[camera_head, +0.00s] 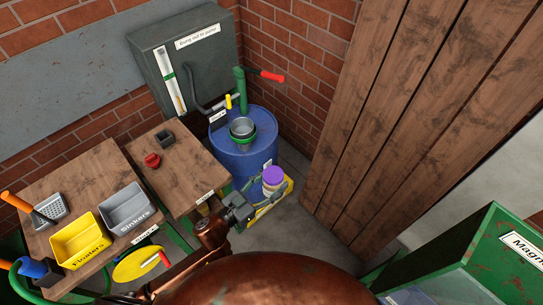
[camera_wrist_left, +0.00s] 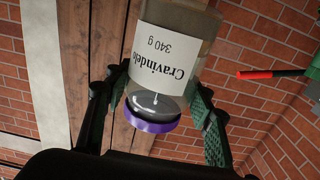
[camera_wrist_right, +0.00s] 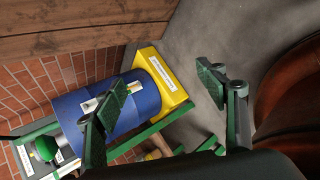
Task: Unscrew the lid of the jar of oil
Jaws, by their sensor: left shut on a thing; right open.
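In the left wrist view the jar (camera_wrist_left: 205,30) has a white label reading "Cravindel…" and "340 g", upside down in the picture. Its purple lid (camera_wrist_left: 152,127) is on the jar's near end, between the fingers. My right gripper (camera_wrist_right: 160,92) is open and empty in the right wrist view; the head view does not clearly show it.
A blue drum (camera_head: 228,160) with a green hand pump (camera_head: 242,95) stands by the brick wall, with a yellow box (camera_head: 278,197) beside it. Wooden tables at left hold a yellow bin (camera_head: 80,240), a grey bin (camera_head: 126,208) and a red knob-like object (camera_head: 152,160). Wooden boards rise at right.

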